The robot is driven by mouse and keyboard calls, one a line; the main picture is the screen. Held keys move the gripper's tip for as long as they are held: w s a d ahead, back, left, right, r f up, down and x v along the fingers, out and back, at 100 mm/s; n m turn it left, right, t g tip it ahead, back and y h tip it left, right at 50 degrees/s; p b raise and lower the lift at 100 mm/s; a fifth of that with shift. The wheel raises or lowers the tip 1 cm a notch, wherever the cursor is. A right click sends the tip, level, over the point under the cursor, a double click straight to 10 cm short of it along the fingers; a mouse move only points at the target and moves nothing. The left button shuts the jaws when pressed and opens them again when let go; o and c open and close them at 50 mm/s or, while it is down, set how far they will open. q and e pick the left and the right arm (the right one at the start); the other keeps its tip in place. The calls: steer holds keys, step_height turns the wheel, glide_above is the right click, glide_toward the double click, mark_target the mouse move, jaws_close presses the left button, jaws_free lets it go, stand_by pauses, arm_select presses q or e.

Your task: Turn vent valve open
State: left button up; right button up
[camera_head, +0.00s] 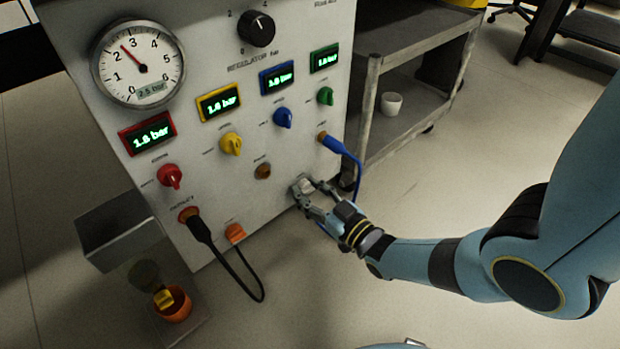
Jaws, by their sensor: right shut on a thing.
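The grey-white panel (225,190) carries a pressure gauge, displays and several coloured knobs. My right gripper (303,188) is at the panel's lower right and is shut on a small pale knob there, which I take to be the vent valve. The fingers hide most of this knob, so I cannot tell its angle or read its label. My left gripper is not in view.
A blue plug and cable (343,150) hang just above my right gripper. A black cable (240,285) loops below the panel. A grey shelf cart (425,45) with a white cup (391,103) stands behind right. Orange and dark containers (174,310) sit lower left.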

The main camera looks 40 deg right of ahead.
steer(key=shift+f+m, duration=0.1)
steer(key=shift+m, duration=8.1)
steer(key=o, duration=1.1)
steer(key=shift+o, duration=0.2)
steer(key=shift+s, duration=0.1)
steer(key=s+d, duration=0.1)
steer(key=s, duration=1.1)
steer(key=shift+w, duration=0.1)
